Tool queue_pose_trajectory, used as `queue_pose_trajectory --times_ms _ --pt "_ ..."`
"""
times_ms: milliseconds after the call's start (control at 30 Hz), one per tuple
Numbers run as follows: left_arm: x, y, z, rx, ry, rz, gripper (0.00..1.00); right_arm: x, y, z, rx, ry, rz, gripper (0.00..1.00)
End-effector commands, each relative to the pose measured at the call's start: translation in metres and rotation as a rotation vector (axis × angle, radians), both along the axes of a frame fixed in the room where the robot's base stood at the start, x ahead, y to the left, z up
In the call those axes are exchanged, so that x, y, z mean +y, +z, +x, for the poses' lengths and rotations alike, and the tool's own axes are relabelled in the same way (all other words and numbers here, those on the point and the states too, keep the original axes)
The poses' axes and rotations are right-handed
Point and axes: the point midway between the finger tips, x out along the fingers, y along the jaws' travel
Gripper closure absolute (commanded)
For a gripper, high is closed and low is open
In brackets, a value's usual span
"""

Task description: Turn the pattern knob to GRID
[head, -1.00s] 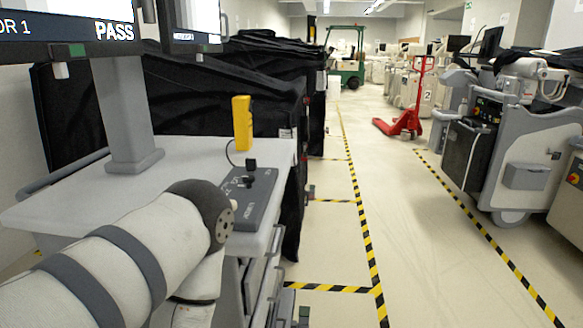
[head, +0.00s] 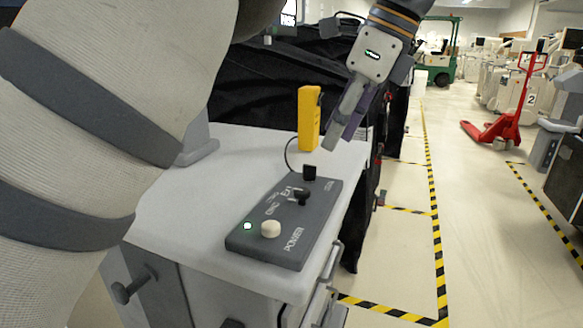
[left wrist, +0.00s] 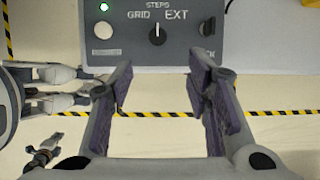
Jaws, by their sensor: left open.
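The grey control box (head: 262,235) sits on the cart top. Its black pattern knob (head: 300,196) also shows in the left wrist view (left wrist: 157,36), where its white mark points straight up at STEPS, with GRID to the left and EXT to the right. My left gripper (head: 340,132) is above and behind the box in the head view, pointing down, apart from the knob. In the left wrist view its two fingers (left wrist: 160,75) are spread and empty, with the knob beyond the gap between them. My right gripper is not clearly seen.
A cream POWER button (head: 270,229) and lit green lamp (head: 247,226) are on the box. A black switch (head: 310,172) and a yellow upright device (head: 309,118) stand behind the knob. Black-draped equipment (head: 265,90) lies behind the cart.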

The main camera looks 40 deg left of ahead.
Motion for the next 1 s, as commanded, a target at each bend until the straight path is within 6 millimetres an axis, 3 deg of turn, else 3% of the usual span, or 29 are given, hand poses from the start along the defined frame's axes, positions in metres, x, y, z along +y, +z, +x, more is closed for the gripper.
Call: queue_pose_trajectory --times_ms 167,267,600,767,1000 --pt "0.002 0.007 -0.006 0.007 -0.005 0.006 0.55 -0.001 0.001 0.001 -0.003 -0.002 -0.002 1.00" --pt "0.008 -0.006 -0.009 0.006 -0.004 0.005 0.55 -0.001 0.005 0.005 -0.017 -0.002 -0.002 1.00" --pt "0.038 -0.082 -0.016 0.002 -0.004 0.003 0.55 -0.001 0.018 0.018 -0.067 -0.001 -0.001 1.00" --pt "0.044 -0.098 -0.016 0.002 -0.004 0.004 0.55 0.000 0.019 0.020 -0.072 -0.001 -0.001 1.00" --pt "0.045 -0.101 -0.016 0.003 -0.005 0.003 0.55 0.000 0.019 0.019 -0.071 -0.001 -0.001 1.00"
